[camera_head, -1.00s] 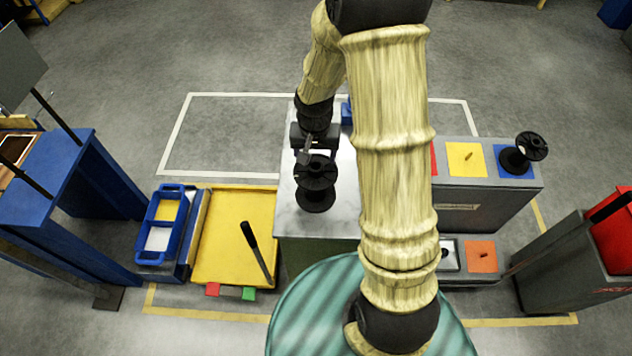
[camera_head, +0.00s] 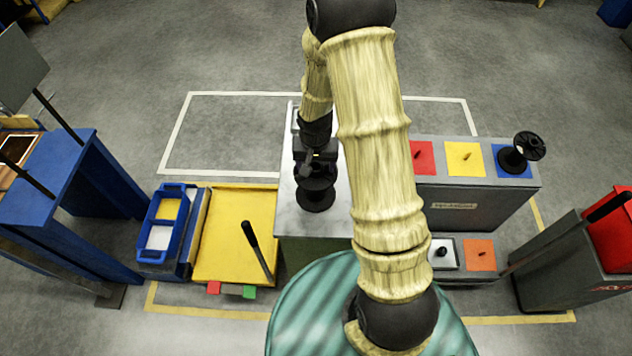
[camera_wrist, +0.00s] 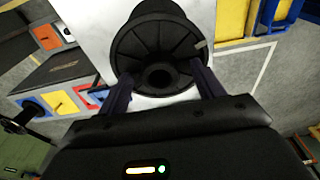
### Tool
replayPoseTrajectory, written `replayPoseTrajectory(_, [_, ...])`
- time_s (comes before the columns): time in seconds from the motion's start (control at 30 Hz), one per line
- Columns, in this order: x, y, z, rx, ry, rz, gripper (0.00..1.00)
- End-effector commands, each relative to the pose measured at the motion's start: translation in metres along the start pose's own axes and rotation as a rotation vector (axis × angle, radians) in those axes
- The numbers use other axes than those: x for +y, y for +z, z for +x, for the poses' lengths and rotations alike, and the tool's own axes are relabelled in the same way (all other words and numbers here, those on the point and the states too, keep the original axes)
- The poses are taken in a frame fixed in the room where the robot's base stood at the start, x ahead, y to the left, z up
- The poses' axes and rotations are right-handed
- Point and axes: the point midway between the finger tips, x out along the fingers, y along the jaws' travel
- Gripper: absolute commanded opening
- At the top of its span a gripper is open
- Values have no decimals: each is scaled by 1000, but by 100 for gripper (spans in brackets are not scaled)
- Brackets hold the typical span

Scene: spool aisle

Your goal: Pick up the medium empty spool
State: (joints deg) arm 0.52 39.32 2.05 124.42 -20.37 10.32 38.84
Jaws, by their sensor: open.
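A black empty spool (camera_head: 316,196) stands upright on the pale tabletop (camera_head: 290,217) in the head view. In the wrist view its flange with the centre hole (camera_wrist: 150,45) lies between the two fingers of my gripper (camera_wrist: 158,92). My gripper (camera_head: 314,165) is open, right at the spool's upper flange, with one finger on each side. I cannot tell whether the fingers touch it. The lower part of the spool is partly hidden. Another black spool (camera_head: 528,147) sits on the blue square of the grey cabinet at the right.
The grey cabinet (camera_head: 450,208) has red, yellow and blue squares with pegs. A yellow tray (camera_head: 235,225) with a black handle and a blue bin (camera_head: 160,225) stand left of the table. A blue bench (camera_head: 60,180) is farther left, a red-topped bin (camera_head: 612,235) far right.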

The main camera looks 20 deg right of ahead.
Motion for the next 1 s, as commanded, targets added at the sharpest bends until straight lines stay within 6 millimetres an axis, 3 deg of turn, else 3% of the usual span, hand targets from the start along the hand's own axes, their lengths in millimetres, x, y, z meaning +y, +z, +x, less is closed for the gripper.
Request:
replayPoseTrajectory(0.37, [0,0,0,0,0,0,67])
replayPoseTrajectory(0.73, [0,0,0,0,0,0,0])
replayPoseTrajectory(1.0, [0,0,-2,1,0,1,0])
